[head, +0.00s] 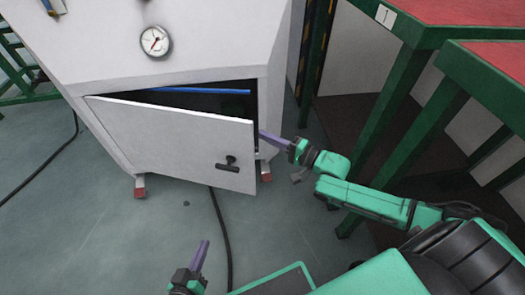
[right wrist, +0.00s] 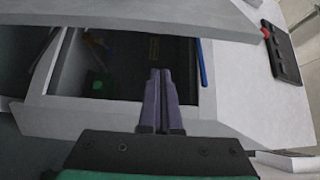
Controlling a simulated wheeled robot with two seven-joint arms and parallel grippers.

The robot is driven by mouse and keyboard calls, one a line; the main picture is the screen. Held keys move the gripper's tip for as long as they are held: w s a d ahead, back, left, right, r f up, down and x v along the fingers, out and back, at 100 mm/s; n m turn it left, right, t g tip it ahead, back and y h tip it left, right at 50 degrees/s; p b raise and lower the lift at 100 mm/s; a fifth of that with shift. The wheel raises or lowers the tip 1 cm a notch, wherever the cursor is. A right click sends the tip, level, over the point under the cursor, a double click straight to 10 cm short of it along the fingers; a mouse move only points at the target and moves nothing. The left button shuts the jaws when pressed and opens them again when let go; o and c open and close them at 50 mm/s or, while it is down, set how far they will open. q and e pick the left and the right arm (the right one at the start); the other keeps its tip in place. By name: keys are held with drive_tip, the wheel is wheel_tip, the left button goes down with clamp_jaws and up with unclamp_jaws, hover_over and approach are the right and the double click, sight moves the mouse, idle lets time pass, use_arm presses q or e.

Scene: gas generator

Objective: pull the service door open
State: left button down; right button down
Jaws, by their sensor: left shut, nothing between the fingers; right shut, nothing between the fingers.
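The white service door (head: 170,143) of the white cabinet stands partly open in the head view, its right edge swung out from the frame. Its black handle (head: 229,164) is near that edge. My right gripper (head: 266,136) is shut and empty, its fingertips beside the door's right edge at the gap; contact cannot be told. In the right wrist view its closed fingers (right wrist: 160,75) point toward the dark opening (right wrist: 120,65). My left gripper (head: 203,246) is shut and empty, low in the head view, in front of and below the door.
A blue bar (head: 202,91) shows inside the cabinet. A gauge (head: 155,41) sits on the cabinet above the door. Green-framed tables with red tops (head: 465,10) stand at the right, close to my right arm.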

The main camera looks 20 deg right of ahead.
drive_tip(key=shift+s+a, duration=1.35)
drive_tip(key=shift+s, duration=0.05)
drive_tip(key=shift+s+r+p, duration=0.1)
drive_tip(key=shift+p, duration=0.25)
